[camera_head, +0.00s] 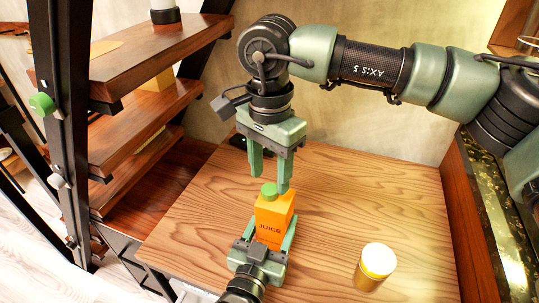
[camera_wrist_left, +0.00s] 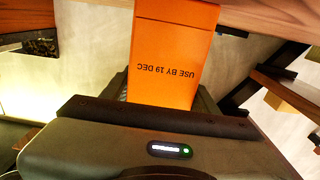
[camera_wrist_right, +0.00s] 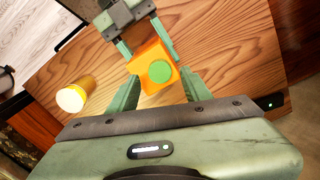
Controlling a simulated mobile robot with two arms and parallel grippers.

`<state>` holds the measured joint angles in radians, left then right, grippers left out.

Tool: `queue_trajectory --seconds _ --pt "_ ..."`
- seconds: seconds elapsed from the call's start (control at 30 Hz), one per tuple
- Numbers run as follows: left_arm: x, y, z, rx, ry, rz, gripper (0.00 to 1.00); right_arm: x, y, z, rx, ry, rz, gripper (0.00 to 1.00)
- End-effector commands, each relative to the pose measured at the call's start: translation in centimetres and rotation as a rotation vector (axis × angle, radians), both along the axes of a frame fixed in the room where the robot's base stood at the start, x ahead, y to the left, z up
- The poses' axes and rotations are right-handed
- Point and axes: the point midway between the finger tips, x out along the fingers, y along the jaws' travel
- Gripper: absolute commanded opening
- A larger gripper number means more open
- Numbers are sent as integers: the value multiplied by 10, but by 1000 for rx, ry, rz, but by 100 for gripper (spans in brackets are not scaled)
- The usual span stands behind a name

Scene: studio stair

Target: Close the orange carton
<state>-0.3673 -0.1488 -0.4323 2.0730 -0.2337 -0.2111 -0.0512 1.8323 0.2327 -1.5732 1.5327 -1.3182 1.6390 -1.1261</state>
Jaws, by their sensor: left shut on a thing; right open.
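The orange juice carton (camera_head: 272,222) stands upright on the wooden table, with a green round cap (camera_head: 268,190) on its top. My left gripper (camera_head: 262,240) is shut on the carton from the near side, and the carton's printed face fills the left wrist view (camera_wrist_left: 172,55). My right gripper (camera_head: 270,184) is open, pointing down just above and behind the cap. In the right wrist view the cap (camera_wrist_right: 160,71) shows between and beyond the open fingers (camera_wrist_right: 158,92). I cannot tell whether the cap is fully seated.
A yellow jar with a white lid (camera_head: 375,266) stands on the table (camera_head: 330,200) to the right of the carton. Wooden shelves (camera_head: 130,60) on a dark frame rise at the left. A dark stone ledge (camera_head: 490,230) borders the right. The table between carton and jar is clear.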

Motion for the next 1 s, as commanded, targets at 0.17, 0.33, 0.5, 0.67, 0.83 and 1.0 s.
queue_trajectory --seconds 0.17,0.33,0.5,0.67,0.83,1.0 --pt "0 0 0 0 0 0 0 0 0 -22 1 2 -1 49" --pt "0 0 0 0 0 0 0 0 0 -30 1 -1 -1 49" --pt "0 0 0 0 0 0 0 0 0 -31 1 -1 -1 49" --pt "0 0 0 0 0 0 0 0 0 -31 1 -1 -1 29" --pt "0 0 0 0 0 0 0 0 0 -31 1 -1 -1 0" --pt "0 0 0 0 0 0 0 0 0 -31 1 0 -84 0"
